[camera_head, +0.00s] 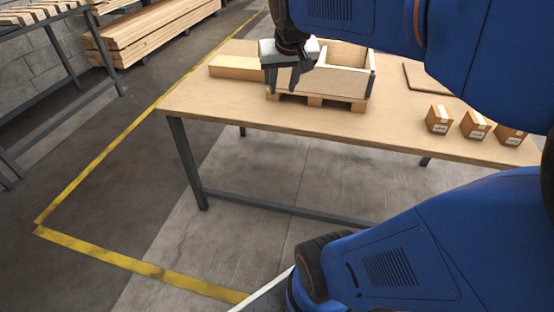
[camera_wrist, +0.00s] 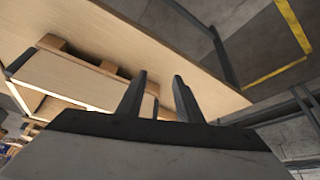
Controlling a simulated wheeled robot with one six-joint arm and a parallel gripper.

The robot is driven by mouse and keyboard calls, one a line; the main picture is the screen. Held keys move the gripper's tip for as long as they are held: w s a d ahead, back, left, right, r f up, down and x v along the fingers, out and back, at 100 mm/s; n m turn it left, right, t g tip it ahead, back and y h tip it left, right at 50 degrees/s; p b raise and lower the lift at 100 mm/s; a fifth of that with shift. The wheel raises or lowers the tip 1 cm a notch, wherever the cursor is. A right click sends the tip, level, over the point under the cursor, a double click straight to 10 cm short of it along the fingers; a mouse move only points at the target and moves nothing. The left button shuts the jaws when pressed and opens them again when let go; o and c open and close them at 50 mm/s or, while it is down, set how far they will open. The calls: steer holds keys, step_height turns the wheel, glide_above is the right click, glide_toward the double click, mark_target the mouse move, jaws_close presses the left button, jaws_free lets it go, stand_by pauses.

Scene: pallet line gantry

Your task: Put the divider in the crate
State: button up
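An open wooden crate (camera_head: 335,83) with dark corner strips sits on a small pallet (camera_head: 317,101) on the table. It shows at the left in the wrist view (camera_wrist: 62,72). My gripper (camera_head: 283,87) points down beside the crate's near left corner, covering part of it. In the wrist view its two fingers (camera_wrist: 159,78) stand apart with nothing between them. A thin flat board (camera_head: 428,80) lies on the table right of the crate, partly hidden by my arm; it may be the divider, but I cannot tell for sure.
The wooden table (camera_head: 220,103) holds a long light-brown block (camera_head: 237,68) left of the crate and three small cardboard boxes (camera_head: 439,119) at the right. Bare tabletop lies in front of the pallet. Timber (camera_head: 150,30) is stacked behind on the floor; a rack stands at the far left.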

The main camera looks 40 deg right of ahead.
steer(key=s+a+f+n+y, duration=0.1)
steer(key=s+a+f+n, duration=0.1)
steer(key=s+a+f, duration=0.2)
steer(key=s+a+f+n+y, duration=0.1)
steer(key=s+a+f+n, duration=0.1)
steer(key=s+a+f, duration=0.3)
steer(key=s+a, duration=0.3)
steer(key=s, duration=0.3)
steer(key=shift+a+f+n, duration=0.2)
steer(key=shift+a+n, duration=0.15)
steer(key=shift+n, duration=0.05)
